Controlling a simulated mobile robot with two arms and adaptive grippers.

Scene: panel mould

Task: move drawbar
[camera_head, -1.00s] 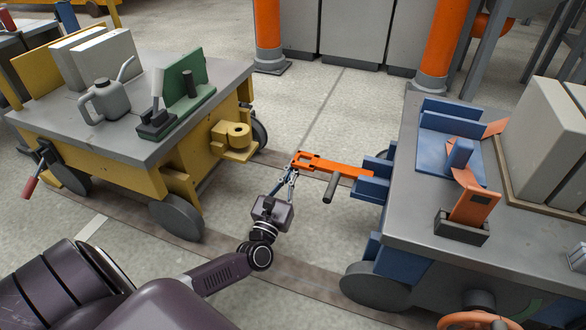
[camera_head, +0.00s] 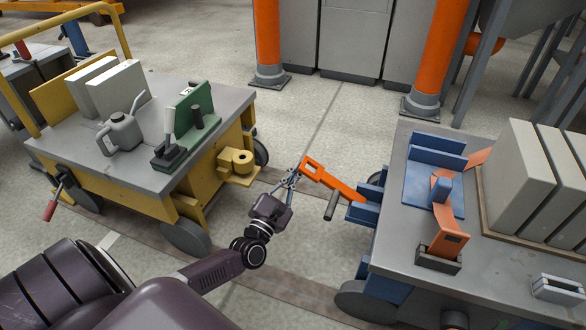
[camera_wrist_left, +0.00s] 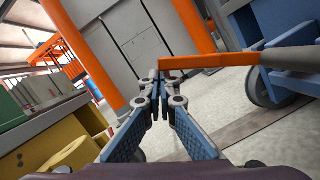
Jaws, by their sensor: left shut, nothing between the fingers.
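The orange drawbar (camera_head: 335,181) sticks out from the blue bracket (camera_head: 366,212) on the blue cart, toward the yellow cart. It is tilted, with its slotted free end up. A dark handle (camera_head: 331,206) hangs from its side. My left gripper (camera_head: 291,177) is shut and empty just below and left of the free end. In the left wrist view the drawbar (camera_wrist_left: 215,61) runs in from the right, its end just above my fingertips (camera_wrist_left: 160,78); I cannot tell whether they touch. The yellow coupling (camera_head: 237,163) on the yellow cart is apart from the drawbar. My right gripper is not in view.
The yellow cart's grey top (camera_head: 140,170) carries a watering can (camera_head: 121,138), a green bracket (camera_head: 186,128) and pale slabs. The blue cart's grey top (camera_head: 404,240) carries an orange lever (camera_head: 448,237) and slabs. Floor is clear between the carts. Orange columns stand behind.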

